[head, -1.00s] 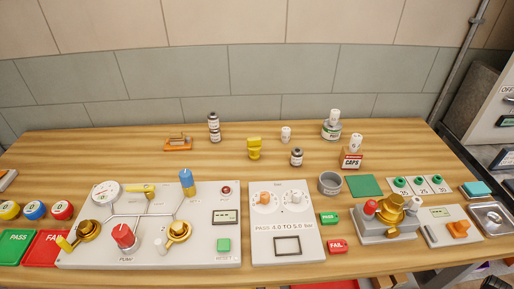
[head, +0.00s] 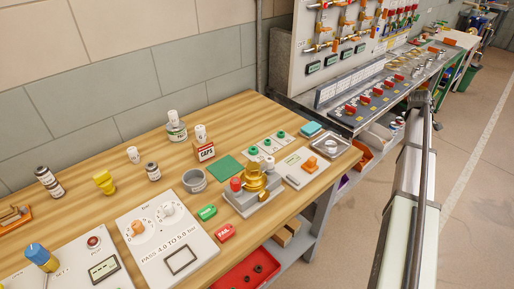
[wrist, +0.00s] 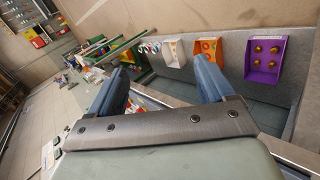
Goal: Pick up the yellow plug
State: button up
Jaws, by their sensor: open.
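The yellow plug (head: 104,182) stands on the wooden bench in the left part of the head view. It is a small yellow piece with a wider top, and nothing touches it. My gripper (wrist: 166,78) shows in the wrist view with its two blue-grey fingers spread apart. The gap between them is empty. The wrist view does not show the plug, and the gripper's fingers do not show in the head view, so its distance from the plug cannot be told.
Dark-lidded jars (head: 46,176), a white cup (head: 133,155) and a small jar (head: 153,171) stand near the plug. A grey ring-shaped pot (head: 194,181) and a brass valve fixture (head: 254,184) stand further right. In the wrist view, a purple bin (wrist: 265,58) hangs beyond the fingers.

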jog(key=w+a+r+t, duration=0.2)
jog(key=w+a+r, duration=0.4)
jog(key=a+r, duration=0.45)
jog(key=s+a+r+n+y, duration=0.1)
jog(key=s+a+y, duration=0.15)
jog(key=a, duration=2.25)
jog(key=s+a+n+y, duration=0.1)
jog(key=a+y, duration=0.3)
jog(key=a, duration=2.1)
jog(key=n+g+y, duration=0.2)
jog(key=g+y, duration=0.2)
jog(key=g, duration=0.1)
send_over(100, 174)
jog(key=s+d, duration=0.2)
jog(key=d, duration=0.1)
jog(key=x, duration=0.7)
jog(key=shift+w+f, duration=0.1)
jog(key=shift+f, duration=0.15)
jog(key=shift+s+x, duration=0.15)
jog(key=shift+x, duration=1.15)
jog(key=shift+s+x, duration=0.15)
jog(key=shift+x, duration=1.2)
